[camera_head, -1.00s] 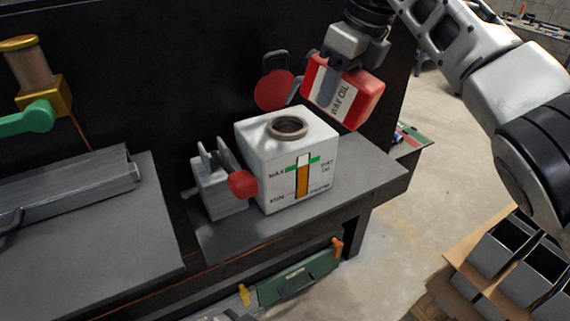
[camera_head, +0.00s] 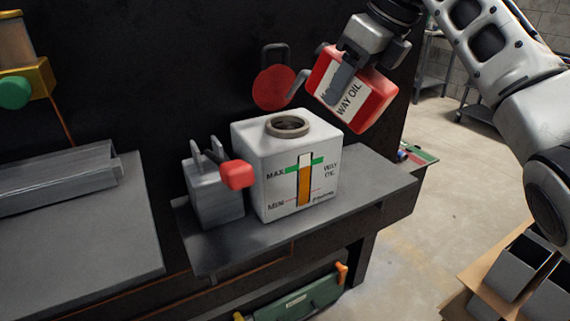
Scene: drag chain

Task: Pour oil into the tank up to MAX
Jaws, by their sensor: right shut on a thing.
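The white oil tank (camera_head: 282,157) stands on a grey shelf, with a round open filler neck (camera_head: 287,125) on top. Its front gauge (camera_head: 304,182) has a green MAX mark and a red MIN line; the amber column reaches to about the lower edge of the MAX mark. My right gripper (camera_head: 350,75) is shut on the red WAY OIL can (camera_head: 376,96). The can is tilted, above and to the right of the tank, its grey spout pointing left and down toward the filler neck. No oil stream shows. My left gripper is not in view.
A grey block with a red knob (camera_head: 238,174) sits left of the tank. A red disc (camera_head: 273,88) hangs on the black wall behind. The grey shelf (camera_head: 372,182) is bare right of the tank. Boxes stand at lower right.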

